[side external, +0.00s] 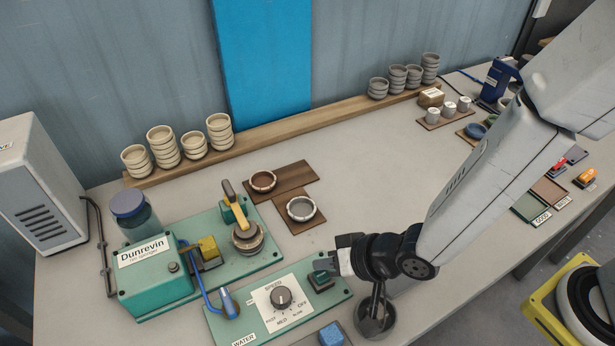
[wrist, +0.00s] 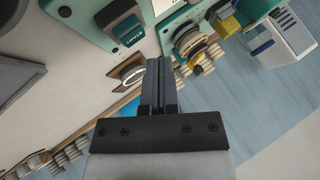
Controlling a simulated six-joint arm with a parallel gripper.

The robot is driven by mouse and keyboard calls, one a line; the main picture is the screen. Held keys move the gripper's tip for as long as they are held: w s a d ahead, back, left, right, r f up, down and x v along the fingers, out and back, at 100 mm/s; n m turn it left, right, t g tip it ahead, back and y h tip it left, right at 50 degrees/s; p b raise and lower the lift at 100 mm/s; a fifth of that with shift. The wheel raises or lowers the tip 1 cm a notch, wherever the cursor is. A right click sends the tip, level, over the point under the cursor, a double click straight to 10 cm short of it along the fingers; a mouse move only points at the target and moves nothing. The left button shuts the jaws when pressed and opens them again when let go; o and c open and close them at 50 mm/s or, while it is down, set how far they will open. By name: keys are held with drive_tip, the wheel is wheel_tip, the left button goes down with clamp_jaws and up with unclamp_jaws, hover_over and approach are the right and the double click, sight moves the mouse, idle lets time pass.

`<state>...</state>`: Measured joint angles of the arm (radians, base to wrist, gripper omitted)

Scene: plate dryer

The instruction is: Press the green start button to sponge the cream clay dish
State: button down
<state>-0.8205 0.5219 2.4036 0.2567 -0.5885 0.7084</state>
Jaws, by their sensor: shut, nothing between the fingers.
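A dark green button (side external: 321,279) sits on a raised block on the green control panel (side external: 335,297), right of the speed knob. It also shows in the wrist view (wrist: 125,30) with small lettering that I cannot read for certain. My gripper (side external: 322,264) is shut and empty, with its fingertips just above and behind the button in the side view. I cannot tell whether they touch it; in the wrist view the fingertips (wrist: 160,62) appear right of it. A pale clay dish (side external: 248,240) is on the sponging machine's wheel, partly hidden by the yellow-handled arm over it.
A grey cup (side external: 375,318) is below my wrist. Two dishes (side external: 263,181) (side external: 301,208) rest on brown boards. Cream stacks (side external: 163,146) line the back shelf. The middle table is clear.

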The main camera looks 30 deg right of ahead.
drive_tip(key=shift+f, duration=0.6)
